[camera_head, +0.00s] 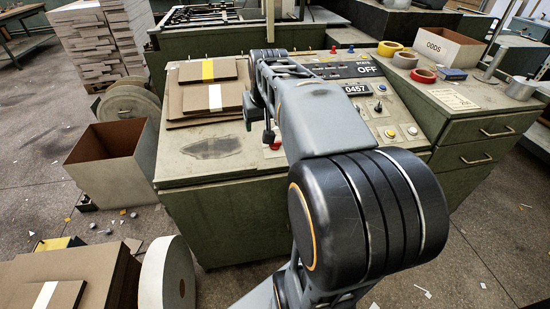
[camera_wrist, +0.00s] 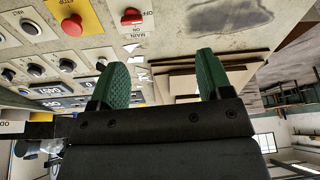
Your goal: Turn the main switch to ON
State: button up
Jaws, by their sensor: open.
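The main switch is a red knob (camera_wrist: 132,16) on a white plate marked MAIN, OFF and ON, at the top of the wrist view. Which mark the knob points to is too small to tell. In the head view a red knob (camera_head: 276,144), seemingly the same switch, shows beside my arm, partly hidden. My gripper (camera_wrist: 162,60) has two green-padded fingers, wide apart with nothing between them. The knob lies beyond the left fingertip, apart from it. In the head view my gripper (camera_head: 258,122) hangs over the console, partly hidden by my arm.
A red STOP button (camera_wrist: 72,25) sits left of the switch in the wrist view. Brown boards (camera_head: 208,92) lie stacked on the console (camera_head: 180,170), close to my gripper. A sign (camera_head: 368,70) reads OFF. Tape rolls (camera_head: 405,60) stand on the right cabinet.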

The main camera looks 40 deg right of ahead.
jog(key=w+d+f+m+b, duration=0.1)
jog(key=w+d+f+b, duration=0.15)
jog(key=d, duration=0.45)
jog(key=b+x, duration=0.1)
jog(key=x, duration=0.3)
jog(key=b+x, duration=0.1)
jog(key=x, duration=0.3)
jog(key=s+b+x, duration=0.1)
jog(key=x, duration=0.4)
jog(key=shift+f, duration=0.35)
jog(key=c, duration=0.9)
